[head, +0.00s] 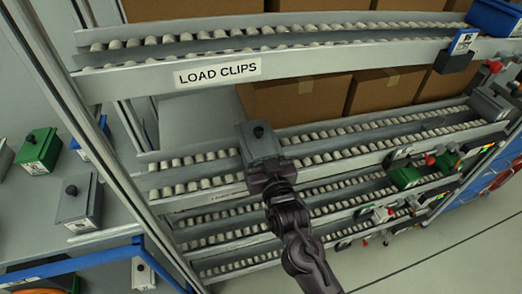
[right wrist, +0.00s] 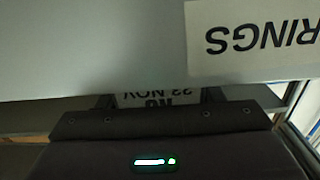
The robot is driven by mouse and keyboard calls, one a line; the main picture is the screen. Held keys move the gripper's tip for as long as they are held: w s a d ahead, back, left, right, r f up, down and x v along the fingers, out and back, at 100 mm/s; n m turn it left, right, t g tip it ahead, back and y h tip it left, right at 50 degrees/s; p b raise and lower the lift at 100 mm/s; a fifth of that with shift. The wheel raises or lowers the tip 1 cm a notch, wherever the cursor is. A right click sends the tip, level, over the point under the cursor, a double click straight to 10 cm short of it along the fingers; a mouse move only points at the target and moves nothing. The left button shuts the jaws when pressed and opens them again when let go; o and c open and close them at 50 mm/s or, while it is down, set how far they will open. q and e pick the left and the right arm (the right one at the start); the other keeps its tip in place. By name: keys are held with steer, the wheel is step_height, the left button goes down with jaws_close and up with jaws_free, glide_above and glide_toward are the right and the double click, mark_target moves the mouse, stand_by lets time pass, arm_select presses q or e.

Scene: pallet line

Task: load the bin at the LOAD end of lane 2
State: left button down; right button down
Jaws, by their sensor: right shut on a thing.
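My right gripper (head: 270,176) is shut on a grey bin (head: 261,145) with a black knob on top. The bin is over the middle roller level (head: 205,170) of the rack, near its left end; I cannot tell whether it touches the rollers. In the right wrist view, part of the bin's white label (right wrist: 158,98) shows upside down beyond my gripper (right wrist: 158,122). A sign ending in "RINGS" (right wrist: 255,38) is also upside down there, on a pale rail. My left gripper is not in view.
The upper rail bears a "LOAD CLIPS" sign (head: 218,73). Cardboard boxes (head: 300,100) stand behind the rollers. A grey bin (head: 78,203) and a green bin (head: 38,150) sit on the left surface. A blue bin (head: 495,17) is at top right. A rack post (head: 75,115) stands left of my gripper.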

steer(key=shift+f, duration=0.15)
stand_by(0.5)
steer(key=shift+c, duration=1.6)
jaws_free()
steer(key=shift+f, duration=0.1)
steer(key=shift+f, duration=0.15)
steer(key=b+v, duration=0.1)
steer(key=v, duration=0.7)
stand_by(2.0)
